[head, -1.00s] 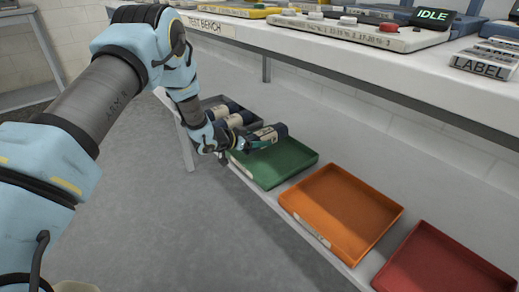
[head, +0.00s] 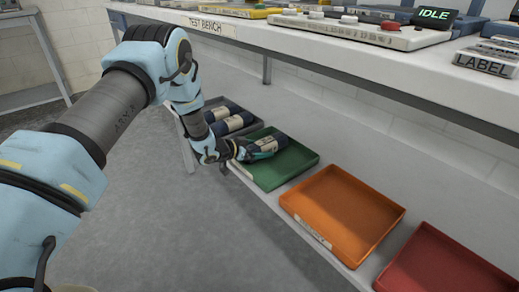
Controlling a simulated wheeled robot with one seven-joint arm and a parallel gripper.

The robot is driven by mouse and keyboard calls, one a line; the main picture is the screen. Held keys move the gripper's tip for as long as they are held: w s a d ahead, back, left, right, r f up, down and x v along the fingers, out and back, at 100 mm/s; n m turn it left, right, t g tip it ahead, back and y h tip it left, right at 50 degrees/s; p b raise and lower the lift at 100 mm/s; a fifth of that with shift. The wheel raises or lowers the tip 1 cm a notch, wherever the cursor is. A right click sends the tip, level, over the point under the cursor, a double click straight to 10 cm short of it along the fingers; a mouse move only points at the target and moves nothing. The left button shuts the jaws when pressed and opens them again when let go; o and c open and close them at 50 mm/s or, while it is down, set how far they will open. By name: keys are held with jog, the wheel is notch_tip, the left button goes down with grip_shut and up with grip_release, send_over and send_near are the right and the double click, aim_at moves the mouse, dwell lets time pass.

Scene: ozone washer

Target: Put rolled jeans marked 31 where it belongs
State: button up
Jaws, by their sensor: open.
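A dark blue rolled pair of jeans (head: 279,142) with a pale band lies in the green tray (head: 298,172) on the low shelf. The marking on the band is too small to read. My gripper (head: 254,150) is at the left part of this roll, low over the tray, with its jaws open. The fingertips are partly hidden, and I cannot tell whether they touch the roll.
A grey tray left of the green one holds more dark rolls (head: 232,123). An orange tray (head: 365,183) and a red tray (head: 440,270) to the right are empty. The test bench (head: 300,45) overhangs the shelf.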

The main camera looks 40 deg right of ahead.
jog(key=shift+a+r, duration=0.15)
jog(key=shift+r, duration=0.05)
jog(key=p+v, duration=0.1)
jog(key=v, duration=1)
jog(key=shift+a+r+p, duration=0.15)
jog(key=shift+a+p, duration=0.15)
jog(key=shift+p, duration=0.1)
